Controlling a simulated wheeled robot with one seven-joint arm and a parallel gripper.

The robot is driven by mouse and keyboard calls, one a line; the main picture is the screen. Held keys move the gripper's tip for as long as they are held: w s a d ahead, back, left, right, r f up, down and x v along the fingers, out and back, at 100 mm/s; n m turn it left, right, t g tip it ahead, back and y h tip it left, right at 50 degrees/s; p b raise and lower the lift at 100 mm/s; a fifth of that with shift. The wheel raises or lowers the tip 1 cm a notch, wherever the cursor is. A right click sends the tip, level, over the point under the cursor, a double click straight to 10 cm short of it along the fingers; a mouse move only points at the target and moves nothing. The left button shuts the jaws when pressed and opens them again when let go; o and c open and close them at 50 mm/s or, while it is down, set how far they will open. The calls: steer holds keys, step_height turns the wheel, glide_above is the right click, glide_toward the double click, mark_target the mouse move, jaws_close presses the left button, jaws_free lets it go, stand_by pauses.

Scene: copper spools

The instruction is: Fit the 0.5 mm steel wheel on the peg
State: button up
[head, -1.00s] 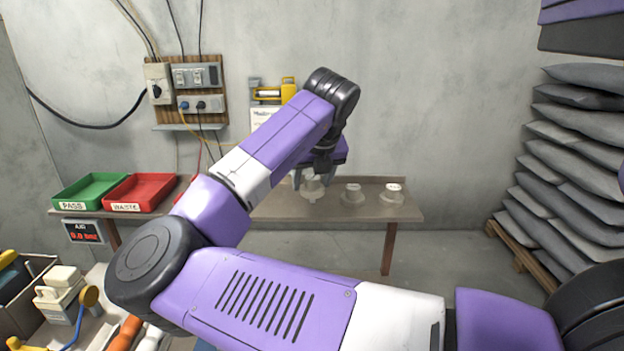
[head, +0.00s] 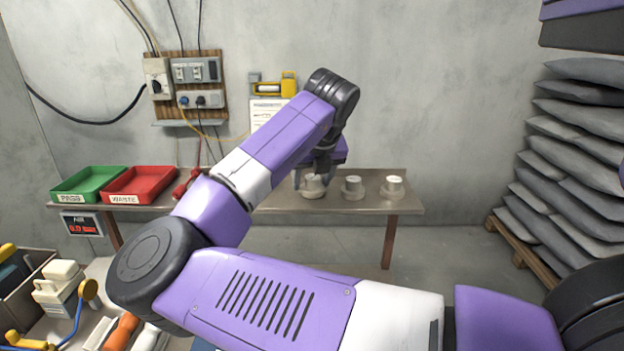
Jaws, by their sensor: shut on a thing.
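Three pale grey round pieces with wide bases stand in a row on the far bench (head: 350,207): a left one (head: 312,192), a middle one (head: 353,190) and a right one (head: 394,188). My gripper (head: 314,178) is over the left piece, its fingers down around the upper part, and appears shut on it. My wrist hides part of the fingers. I cannot make out a size marking, a separate steel wheel or a bare peg, so I cannot tell which piece is which.
A green PASS tray (head: 90,184) and a red WASTE tray (head: 138,184) sit on the bench's left part. A red-handled tool (head: 189,182) lies beside them. Stacked grey sacks (head: 575,150) stand at right. A cluttered tool surface (head: 65,310) is at lower left.

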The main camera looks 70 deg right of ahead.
steer(key=shift+f, duration=0.2)
steer(key=o, duration=1.6)
steer(key=b+v, duration=0.1)
steer(key=v, duration=0.6)
steer(key=shift+s+r+b, duration=0.15)
steer(key=shift+r+b, duration=0.15)
steer(key=shift+r, duration=0.05)
steer(key=shift+a, duration=0.1)
